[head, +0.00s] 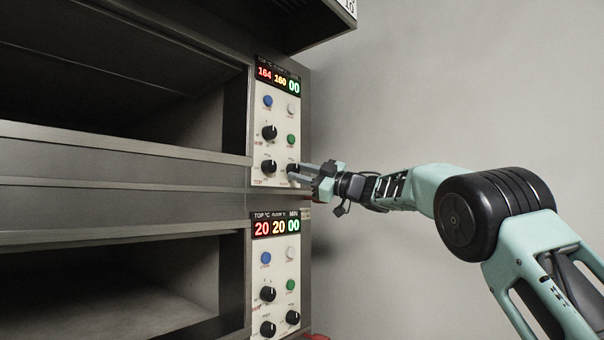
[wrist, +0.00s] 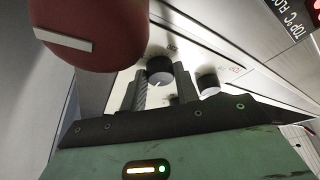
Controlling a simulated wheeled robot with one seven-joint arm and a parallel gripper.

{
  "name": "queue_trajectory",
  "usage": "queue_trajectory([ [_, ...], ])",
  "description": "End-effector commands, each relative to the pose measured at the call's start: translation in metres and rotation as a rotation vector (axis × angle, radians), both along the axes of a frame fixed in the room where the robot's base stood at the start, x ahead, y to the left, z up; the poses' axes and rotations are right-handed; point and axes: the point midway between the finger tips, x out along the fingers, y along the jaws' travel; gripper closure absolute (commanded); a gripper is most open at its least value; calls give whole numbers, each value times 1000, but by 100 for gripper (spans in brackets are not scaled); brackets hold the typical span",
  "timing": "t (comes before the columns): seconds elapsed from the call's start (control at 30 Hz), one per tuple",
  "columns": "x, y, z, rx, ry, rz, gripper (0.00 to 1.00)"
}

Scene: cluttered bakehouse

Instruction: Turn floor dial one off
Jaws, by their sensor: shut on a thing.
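The upper oven panel (head: 278,120) carries several black dials. My gripper (head: 300,172) reaches in from the right to the lower right dial (head: 292,167), which I take to be the floor dial. In the wrist view the same black dial (wrist: 160,68) sits between the two fingers, and my gripper (wrist: 161,88) is shut on it. A short white mark shows on the dial's face; its exact setting is hard to read. The neighbouring lower left dial (head: 269,166) is apart from the fingers; a black dial also shows right of them in the wrist view (wrist: 208,84).
The upper display (head: 279,79) reads 164, 160 and 00. A lower panel (head: 277,270) has similar dials and reads 20, 20 and 00. Dark oven chambers (head: 110,90) lie left. A large red rounded part (wrist: 92,28) is close beside the fingers. The grey wall (head: 450,80) is bare.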

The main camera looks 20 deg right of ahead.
Motion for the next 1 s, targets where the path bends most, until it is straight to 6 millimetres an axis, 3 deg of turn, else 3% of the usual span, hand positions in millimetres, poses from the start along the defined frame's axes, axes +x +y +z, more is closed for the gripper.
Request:
queue_trajectory([
  [0.3,0,0,0,-1,0,0,92],
  [0.33,0,0,0,-1,0,0,61],
  [0.4,0,0,0,-1,0,0,48],
  [0.77,-3,-4,-3,0,0,-2,48],
  [1.0,-28,-35,-19,0,-1,-4,48],
])
